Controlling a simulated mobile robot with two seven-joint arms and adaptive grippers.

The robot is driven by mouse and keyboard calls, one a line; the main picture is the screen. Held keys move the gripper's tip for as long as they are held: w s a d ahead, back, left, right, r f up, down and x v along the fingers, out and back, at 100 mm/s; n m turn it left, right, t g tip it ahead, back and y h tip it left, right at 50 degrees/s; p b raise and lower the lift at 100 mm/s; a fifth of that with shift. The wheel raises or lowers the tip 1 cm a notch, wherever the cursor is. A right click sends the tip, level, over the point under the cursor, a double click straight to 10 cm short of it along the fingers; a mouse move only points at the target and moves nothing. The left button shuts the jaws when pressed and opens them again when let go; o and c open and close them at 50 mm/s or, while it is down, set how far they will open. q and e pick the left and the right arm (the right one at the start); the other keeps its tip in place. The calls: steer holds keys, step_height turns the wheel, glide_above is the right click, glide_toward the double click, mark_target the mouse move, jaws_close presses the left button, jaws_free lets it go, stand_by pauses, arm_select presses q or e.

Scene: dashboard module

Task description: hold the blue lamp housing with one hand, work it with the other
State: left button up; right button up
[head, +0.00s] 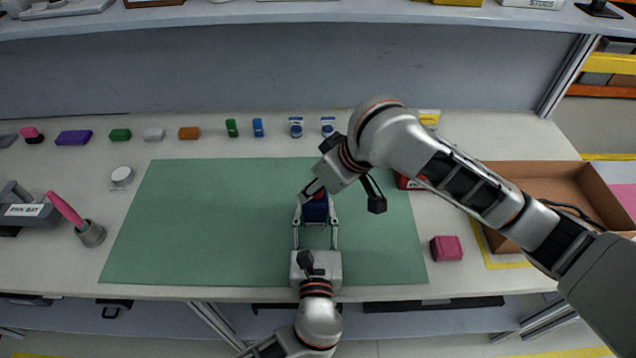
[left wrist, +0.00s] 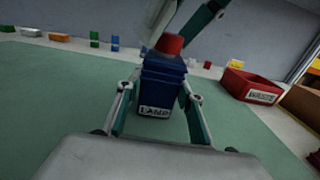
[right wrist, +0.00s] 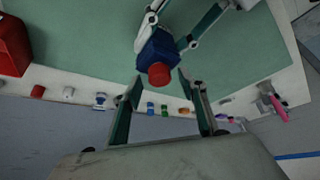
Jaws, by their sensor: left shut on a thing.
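The blue lamp housing (head: 317,212) stands on the green mat (head: 180,230). In the left wrist view the housing (left wrist: 160,88) shows a LAMP label and a red round part (left wrist: 169,43) on top. My left gripper (head: 315,204) is shut on the housing, one finger on each side. My right gripper (head: 313,189) comes in above the housing from the right. In the right wrist view its fingers (right wrist: 160,82) are apart, with the red part (right wrist: 159,74) between and just beyond the tips, and a gap on each side. The right arm partly hides the housing in the head view.
A red WASTE bin (left wrist: 250,86) stands right of the mat, partly behind my right arm in the head view. A cardboard box (head: 545,180) and a pink block (head: 446,248) are at the right. Several small coloured parts line the back. The mat's left half is clear.

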steer(key=c, duration=0.9)
steer(key=shift+r, duration=0.15)
steer(key=shift+r, duration=2.9)
arm_select(q)
steer(key=o, duration=1.5)
steer(key=shift+o, duration=0.2)
